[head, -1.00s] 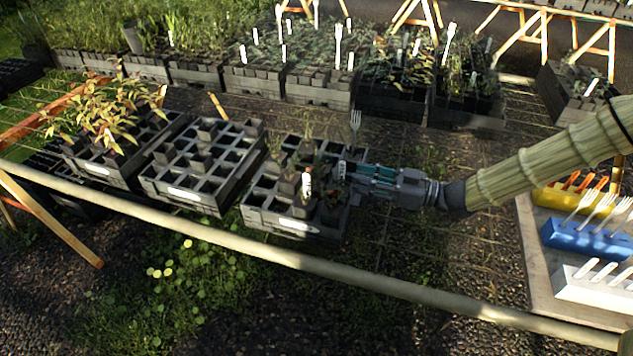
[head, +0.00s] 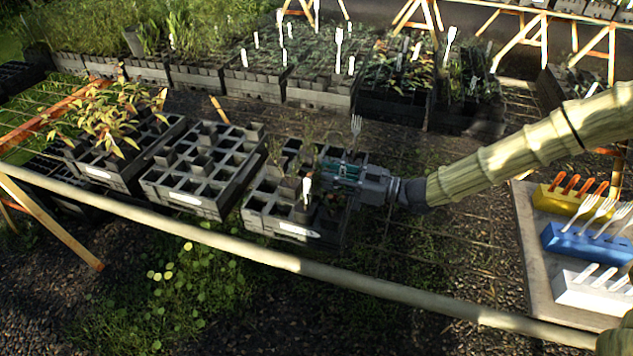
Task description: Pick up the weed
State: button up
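My gripper (head: 330,170) reaches in from the right over the right-hand black crate (head: 262,223). Its teal fingers point left among the thin plants (head: 280,150) there. Whether the fingers are open or shut, or hold a stem, is too small to tell. A low leafy plant (head: 330,202) grows in the front right of this crate, below the gripper. Which plant is the weed I cannot tell. The gripper partly hides the pots behind it.
A white label (head: 306,187) stands upright in the crate and a white fork (head: 356,124) behind the gripper. A middle crate (head: 185,199) holds several small pots. Yellow, blue (head: 578,243) and white tool blocks stand at right.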

jog(key=shift+x, duration=1.15)
grip_shut()
